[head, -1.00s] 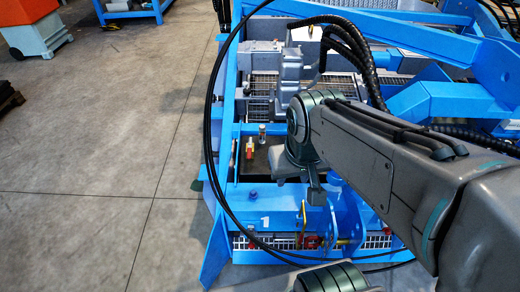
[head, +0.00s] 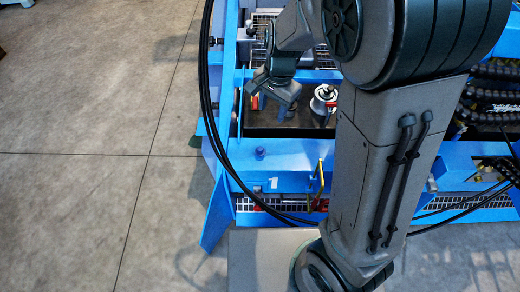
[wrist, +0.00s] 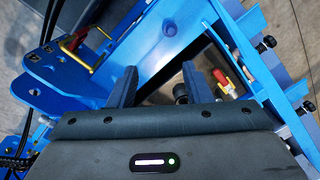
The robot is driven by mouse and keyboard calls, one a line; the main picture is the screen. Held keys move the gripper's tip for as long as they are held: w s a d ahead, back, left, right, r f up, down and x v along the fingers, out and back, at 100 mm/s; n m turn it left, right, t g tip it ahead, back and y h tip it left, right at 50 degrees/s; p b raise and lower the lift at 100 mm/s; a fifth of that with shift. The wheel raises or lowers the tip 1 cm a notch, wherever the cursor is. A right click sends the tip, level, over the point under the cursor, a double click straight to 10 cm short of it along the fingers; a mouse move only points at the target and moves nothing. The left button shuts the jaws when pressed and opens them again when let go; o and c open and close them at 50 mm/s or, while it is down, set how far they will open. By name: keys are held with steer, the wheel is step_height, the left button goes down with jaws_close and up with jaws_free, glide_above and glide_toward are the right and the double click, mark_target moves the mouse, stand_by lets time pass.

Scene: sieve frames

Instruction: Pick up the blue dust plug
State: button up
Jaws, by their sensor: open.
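The blue dust plug (head: 260,153) is a small dark blue knob on the flat blue front beam of the machine. It also shows in the wrist view (wrist: 170,29), above and beyond the fingertips. My gripper (head: 277,88) is over the dark recessed tray behind that beam, farther back than the plug and apart from it. In the wrist view the two fingers (wrist: 158,80) stand wide apart, with nothing held between them. The gripper's body hides part of the tray.
A silver fitting with a red part (head: 325,100) stands in the tray, right of my gripper. A red fitting (wrist: 222,80) stands beside the right finger in the wrist view. A yellow handle (head: 316,184) rises right of the plug. Black hoses (head: 206,100) loop along the left side.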

steer(key=w+a+f+m+h+b, duration=0.1)
steer(key=w+a+f+m+b, duration=0.2)
steer(key=f, duration=0.6)
steer(key=b, duration=0.2)
glide_above(260, 149)
steer(key=a, duration=0.1)
steer(key=shift+n, duration=0.3)
step_height(260, 149, down, 9)
steer(key=shift+f, duration=0.1)
steer(key=f+b, duration=0.1)
steer(key=f, duration=0.1)
steer(key=d+f+b, duration=0.1)
steer(key=f, duration=0.2)
steer(key=shift+w, duration=0.1)
jaws_close()
